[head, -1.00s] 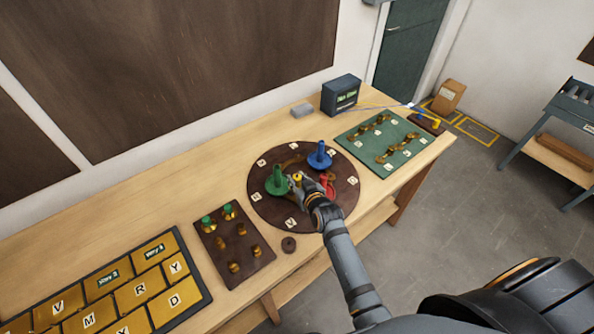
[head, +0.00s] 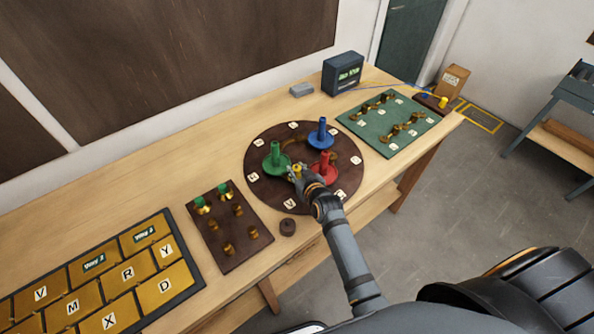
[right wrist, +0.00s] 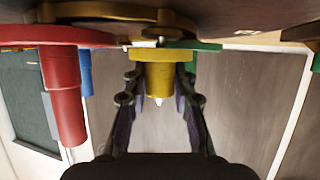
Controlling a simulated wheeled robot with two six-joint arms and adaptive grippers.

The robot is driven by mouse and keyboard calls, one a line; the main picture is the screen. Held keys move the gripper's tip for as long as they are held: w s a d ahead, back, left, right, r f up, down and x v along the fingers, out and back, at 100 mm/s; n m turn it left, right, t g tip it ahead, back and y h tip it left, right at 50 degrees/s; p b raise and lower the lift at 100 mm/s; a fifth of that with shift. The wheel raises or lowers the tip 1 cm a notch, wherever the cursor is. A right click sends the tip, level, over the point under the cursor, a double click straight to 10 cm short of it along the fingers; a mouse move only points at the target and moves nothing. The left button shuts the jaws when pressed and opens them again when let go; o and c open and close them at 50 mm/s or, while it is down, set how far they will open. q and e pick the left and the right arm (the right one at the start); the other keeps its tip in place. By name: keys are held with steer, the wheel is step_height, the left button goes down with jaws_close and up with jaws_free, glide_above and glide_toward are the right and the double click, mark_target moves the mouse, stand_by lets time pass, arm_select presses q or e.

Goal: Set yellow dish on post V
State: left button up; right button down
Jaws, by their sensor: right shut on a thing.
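The round dark board (head: 262,197) on the bench carries a green dish (head: 277,157), a blue dish (head: 321,136) and a red dish (head: 322,165), each with an upright stem. A label tile (head: 290,204) at the near rim is too small to read surely. My left gripper is not in view.
A green board with brass parts (head: 385,145) lies right. A dark display box (head: 343,73) stands behind. Lettered yellow tiles (head: 128,275) fill the near left.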

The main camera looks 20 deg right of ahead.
steer(key=shift+f+b, duration=0.35)
steer(key=shift+f, duration=0.15)
steer(key=c, duration=1)
jaws_free()
steer(key=v, duration=1.2)
steer(key=shift+f, duration=0.1)
